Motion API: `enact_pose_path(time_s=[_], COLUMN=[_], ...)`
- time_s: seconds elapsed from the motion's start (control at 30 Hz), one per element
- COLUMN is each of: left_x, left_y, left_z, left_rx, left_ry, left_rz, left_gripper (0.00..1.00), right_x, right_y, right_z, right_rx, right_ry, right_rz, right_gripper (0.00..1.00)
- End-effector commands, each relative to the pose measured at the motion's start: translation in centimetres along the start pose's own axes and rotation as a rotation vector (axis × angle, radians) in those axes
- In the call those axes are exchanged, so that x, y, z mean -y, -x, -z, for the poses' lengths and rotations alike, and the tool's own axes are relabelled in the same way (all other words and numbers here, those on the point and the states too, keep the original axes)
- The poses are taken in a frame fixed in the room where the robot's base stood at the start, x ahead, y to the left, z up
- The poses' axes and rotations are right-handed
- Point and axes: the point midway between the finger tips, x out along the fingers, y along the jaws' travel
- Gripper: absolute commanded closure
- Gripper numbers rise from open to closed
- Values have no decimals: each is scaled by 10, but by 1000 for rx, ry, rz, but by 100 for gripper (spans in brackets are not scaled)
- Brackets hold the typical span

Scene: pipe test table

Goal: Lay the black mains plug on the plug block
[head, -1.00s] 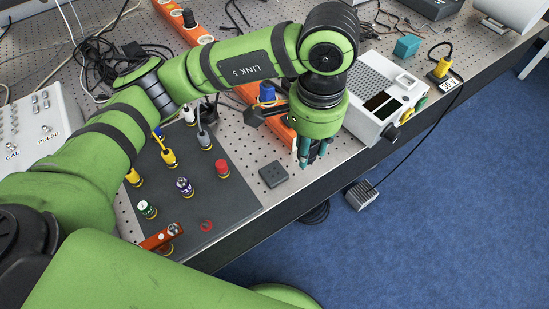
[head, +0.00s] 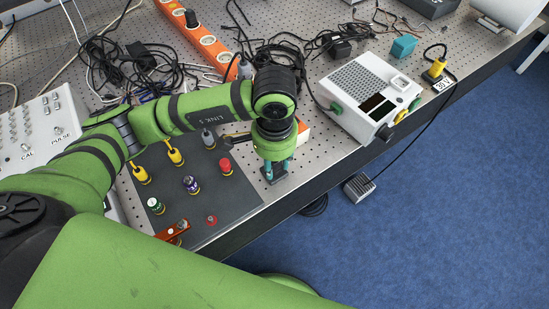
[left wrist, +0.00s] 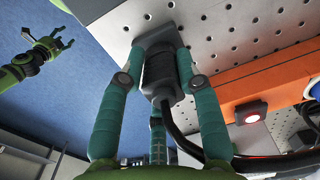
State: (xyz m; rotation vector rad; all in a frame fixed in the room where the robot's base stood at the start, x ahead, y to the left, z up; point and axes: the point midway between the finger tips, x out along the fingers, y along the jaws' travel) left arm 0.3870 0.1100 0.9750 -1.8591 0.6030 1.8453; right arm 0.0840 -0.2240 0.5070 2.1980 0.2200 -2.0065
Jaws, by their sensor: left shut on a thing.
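My left gripper (head: 277,172) reaches down to the small dark grey plug block (head: 274,180) near the table's front edge. In the left wrist view its teal fingers are closed around the black mains plug (left wrist: 160,72), whose cable trails off to the lower right. The plug block (left wrist: 157,32) shows just beyond the plug, lined up with it. Whether the two touch cannot be told. In the head view the plug is hidden by my gripper. My right gripper (left wrist: 49,42) hangs apart over the blue floor in the left wrist view, fingers spread and empty.
A dark panel with coloured connectors (head: 224,205) lies left of the block. A white instrument (head: 368,95) stands to the right. An orange power strip (left wrist: 255,80) is close behind my left gripper. Loose black cables (head: 285,50) lie further back.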

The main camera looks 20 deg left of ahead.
Motion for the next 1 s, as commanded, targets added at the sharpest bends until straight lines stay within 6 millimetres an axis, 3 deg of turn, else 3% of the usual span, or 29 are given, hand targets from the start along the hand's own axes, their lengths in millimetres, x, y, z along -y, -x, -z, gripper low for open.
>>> enact_pose_path(time_s=[0.17,0.2,0.23,0.27,0.7,0.73,1.0], left_x=[0,0,0,0,0,0,1], left_y=[-4,-3,-2,-2,4,5,61], left_z=[0,0,0,0,0,1,2], left_rx=[-1,0,0,0,1,-4,-9], left_ry=[-1,0,0,0,1,0,-1], left_rz=[0,0,0,0,-1,1,4], left_gripper=[100,58,46,42,42,42,42], right_x=[2,2,2,3,2,3,3], right_y=[-7,-6,-5,-5,4,-2,-26], right_z=[-1,-1,-1,0,0,0,-2], right_rx=[0,0,0,0,0,0,-1], right_ry=[0,0,0,0,0,0,-1], right_rz=[2,3,3,3,3,3,3], right_gripper=[43,43,43,43,43,43,43])
